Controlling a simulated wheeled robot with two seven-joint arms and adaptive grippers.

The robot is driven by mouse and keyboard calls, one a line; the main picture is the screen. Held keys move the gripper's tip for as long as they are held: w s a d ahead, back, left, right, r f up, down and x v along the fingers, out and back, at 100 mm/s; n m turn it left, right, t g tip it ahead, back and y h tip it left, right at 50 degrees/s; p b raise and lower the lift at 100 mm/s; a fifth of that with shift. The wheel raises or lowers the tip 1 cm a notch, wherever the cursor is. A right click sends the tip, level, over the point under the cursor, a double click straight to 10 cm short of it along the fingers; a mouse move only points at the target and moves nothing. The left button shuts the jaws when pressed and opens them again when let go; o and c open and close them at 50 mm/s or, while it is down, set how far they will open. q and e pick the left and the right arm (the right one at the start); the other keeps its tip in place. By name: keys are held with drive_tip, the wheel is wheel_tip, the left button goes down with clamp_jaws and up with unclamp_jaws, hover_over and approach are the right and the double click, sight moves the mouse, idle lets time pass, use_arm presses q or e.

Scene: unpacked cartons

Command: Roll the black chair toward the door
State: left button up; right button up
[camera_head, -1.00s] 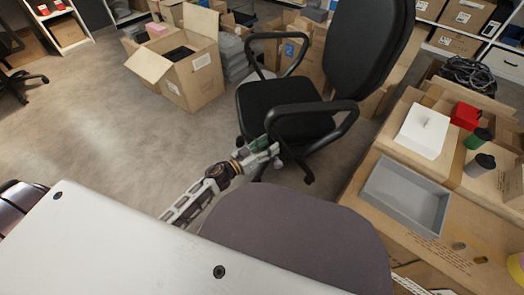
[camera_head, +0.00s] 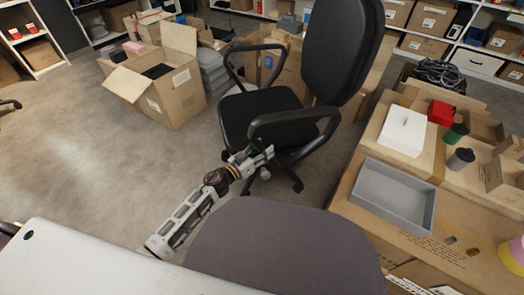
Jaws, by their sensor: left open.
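The black chair (camera_head: 262,108) stands upright ahead of me, with its tall backrest (camera_head: 340,48) on the right and looped armrests on both sides. My left gripper (camera_head: 260,157) is open at the front of the chair, just below the near armrest (camera_head: 296,126) and by the seat's edge. I cannot tell whether it touches the chair. My right gripper is not in view. No door shows in this view.
A purple-grey rounded seat (camera_head: 285,250) fills the near middle. An open carton (camera_head: 172,95) stands at left behind the chair. Cartons with a grey tray (camera_head: 393,193) crowd the right side. Shelves line the back. Grey floor (camera_head: 90,165) is clear at left.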

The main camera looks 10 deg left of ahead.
use_arm(q)
clamp_jaws()
drive_tip(key=shift+s+f, duration=0.1)
drive_tip(key=shift+s, duration=0.05)
idle(0.6)
